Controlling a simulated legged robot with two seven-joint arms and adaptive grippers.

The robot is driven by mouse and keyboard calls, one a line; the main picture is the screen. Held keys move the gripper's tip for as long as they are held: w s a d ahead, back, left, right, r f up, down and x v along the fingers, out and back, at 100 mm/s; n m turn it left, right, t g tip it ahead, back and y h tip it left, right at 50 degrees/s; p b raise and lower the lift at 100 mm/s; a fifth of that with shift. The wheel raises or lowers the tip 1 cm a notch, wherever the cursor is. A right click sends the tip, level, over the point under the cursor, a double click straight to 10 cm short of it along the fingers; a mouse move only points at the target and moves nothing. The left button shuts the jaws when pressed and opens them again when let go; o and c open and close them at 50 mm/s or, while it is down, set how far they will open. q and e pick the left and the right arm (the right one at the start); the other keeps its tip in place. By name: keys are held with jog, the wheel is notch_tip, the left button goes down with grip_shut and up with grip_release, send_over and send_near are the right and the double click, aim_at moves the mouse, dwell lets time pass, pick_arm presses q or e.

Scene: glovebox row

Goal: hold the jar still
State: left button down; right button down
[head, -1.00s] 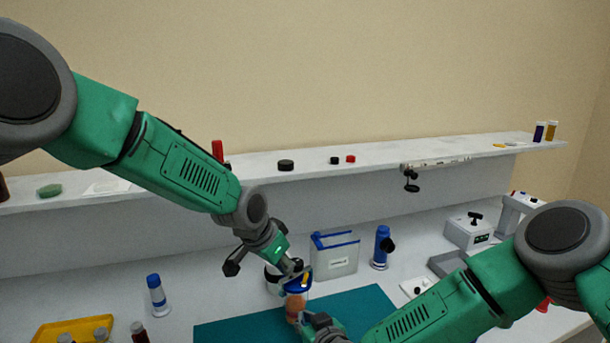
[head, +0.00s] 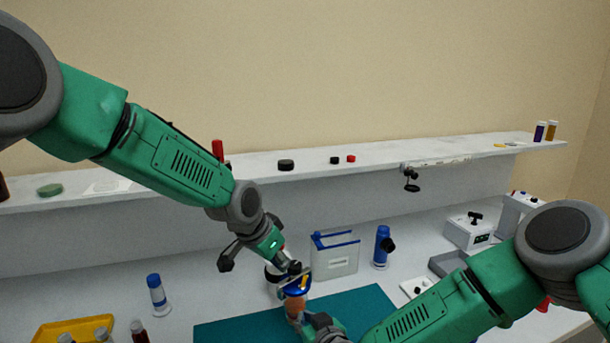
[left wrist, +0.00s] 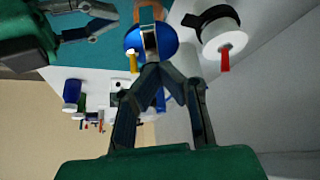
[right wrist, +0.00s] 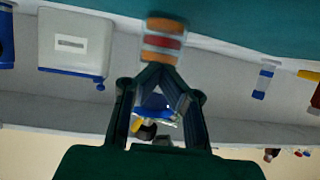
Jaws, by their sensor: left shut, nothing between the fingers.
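The jar (head: 293,306) has a blue lid, a yellow tab and orange contents, and stands upright near the teal mat. My left gripper (head: 296,268) is above it, shut and empty, its tips close over the blue lid (left wrist: 133,40) in the left wrist view; I cannot tell whether they touch. My right gripper (head: 308,318) is low beside the jar. In the right wrist view, its fingertips (right wrist: 162,72) come together in front of the jar's orange and red bands (right wrist: 164,42), which are blurred. Whether they grip the jar is unclear.
A white container with a black band and red tab (left wrist: 222,42) stands close to the jar. A blue-rimmed bin (head: 336,262) and a blue bottle (head: 382,246) stand behind. A yellow tray (head: 48,332) is at front left. The teal mat (head: 370,302) is mostly clear.

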pick_arm(q)
jog(key=shift+r, duration=2.5)
jog(key=shift+d, duration=0.1)
notch_tip(320, 180, down, 6)
jog(key=s+d, duration=0.1)
jog(key=shift+s+d, duration=0.15)
jog(key=shift+s, duration=0.25)
jog(key=shift+w+d, duration=0.2)
jog(key=shift+w, duration=0.35)
jog(key=shift+w+a, duration=0.55)
jog(key=shift+a, duration=0.05)
jog(key=shift+a, duration=0.15)
